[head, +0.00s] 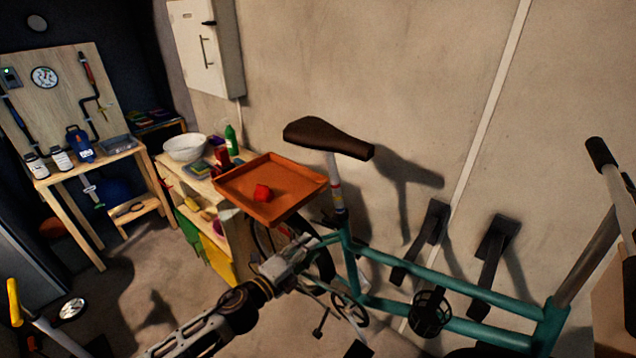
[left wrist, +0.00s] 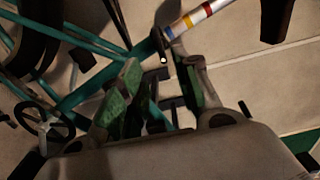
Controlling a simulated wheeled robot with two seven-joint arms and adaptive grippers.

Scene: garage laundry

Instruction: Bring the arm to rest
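My left arm (head: 205,330) reaches in from the bottom of the head view. My left gripper (head: 304,247) is in front of the teal bicycle (head: 445,285), below the seat post and the orange tray (head: 290,210). In the left wrist view the two fingers of my left gripper (left wrist: 162,85) stand apart with green pads. I see nothing held between them, only bicycle parts and floor behind. Whether the gripper touches the bicycle I cannot tell. My right gripper is not in view.
A red round object (head: 262,193) lies in the orange tray. A low shelf (head: 240,235) with a white bowl (head: 185,148) and bottles stands behind it. A wooden workbench (head: 95,165) is at the left. The bicycle's dark saddle (head: 328,137) rises beside the tray. Floor shows at lower left.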

